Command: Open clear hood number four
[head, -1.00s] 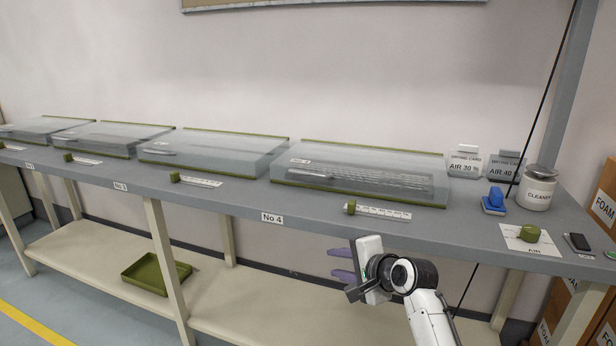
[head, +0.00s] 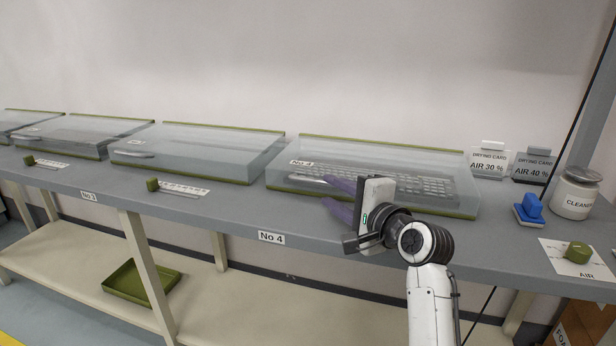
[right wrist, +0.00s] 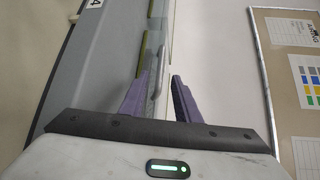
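Clear hood number four (head: 345,150) lies shut over a keyboard (head: 425,184) on its green-edged base, above the "No 4" label (head: 271,237). A grey bar-like handle (head: 308,181) shows at the front left of the hood. My right gripper (head: 342,197), with purple fingers, is at the hood's front, beside the handle's right end. In the right wrist view the fingers (right wrist: 161,75) are open, with a grey bar, apparently the handle (right wrist: 157,64), between or just beyond the tips. I cannot tell whether they touch it. My left gripper is not in view.
More clear hoods (head: 205,150) stand in a row to the left. Drying cards (head: 488,162), a blue-handled tool (head: 528,209), a cleaner jar (head: 576,195) and a green air knob (head: 578,252) are to the right. A green tray (head: 140,283) sits on the lower shelf.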

